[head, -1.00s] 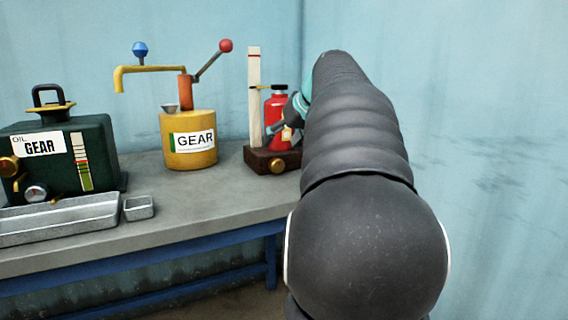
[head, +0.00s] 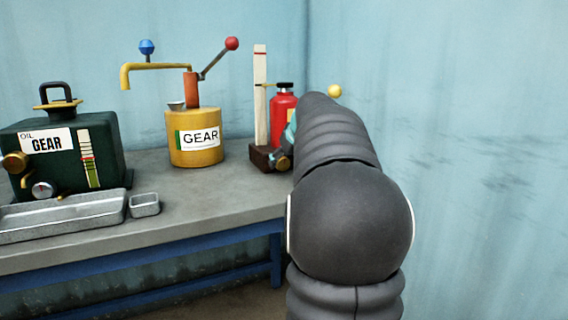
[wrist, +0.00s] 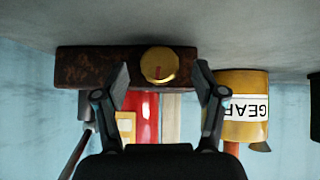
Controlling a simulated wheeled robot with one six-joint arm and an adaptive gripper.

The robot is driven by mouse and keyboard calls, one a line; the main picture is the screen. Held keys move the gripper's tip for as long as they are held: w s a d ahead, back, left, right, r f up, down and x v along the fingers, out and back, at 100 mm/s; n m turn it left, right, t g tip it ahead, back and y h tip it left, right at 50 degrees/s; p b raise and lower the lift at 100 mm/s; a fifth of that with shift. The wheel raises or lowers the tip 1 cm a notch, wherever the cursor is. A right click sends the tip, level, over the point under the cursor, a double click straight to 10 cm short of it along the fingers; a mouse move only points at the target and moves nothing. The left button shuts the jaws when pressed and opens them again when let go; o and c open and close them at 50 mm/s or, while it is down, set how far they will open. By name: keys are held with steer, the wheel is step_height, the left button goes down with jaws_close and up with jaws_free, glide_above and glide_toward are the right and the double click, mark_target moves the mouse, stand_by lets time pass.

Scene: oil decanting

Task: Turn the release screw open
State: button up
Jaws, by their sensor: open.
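The release screw (wrist: 159,65) is a round brass knob with a red mark on its face. It sits on the front of a dark brown block (wrist: 85,66), which the wrist view shows upside down. In the head view the block (head: 261,158) stands at the back right of the bench with a red bottle (head: 283,104) and a pale upright scale (head: 261,95). My gripper (wrist: 161,78) is open, its fingers apart on either side of the knob in the picture. I cannot tell whether they touch it. In the head view my arm hides most of the gripper.
A yellow GEAR can (head: 195,155) with a pump stands left of the block. A green GEAR oil box (head: 105,145), a long metal tray (head: 60,220) and a small tray (head: 145,205) are further left. A yellow ball (head: 334,90) shows above my arm.

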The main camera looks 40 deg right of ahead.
steer(key=shift+x, duration=1.05)
steer(key=c, duration=1.1)
steer(key=shift+d+m+y+p, duration=0.2)
steer(key=shift+m+y+p, duration=0.1)
steer(key=shift+m+y, duration=0.3)
steer(key=shift+c, duration=0.2)
steer(key=shift+m+t+y, duration=0.4)
steer(key=shift+t+y, duration=0.2)
steer(key=shift+y, duration=0.5)
steer(key=o, duration=1.1)
steer(key=shift+o, duration=0.2)
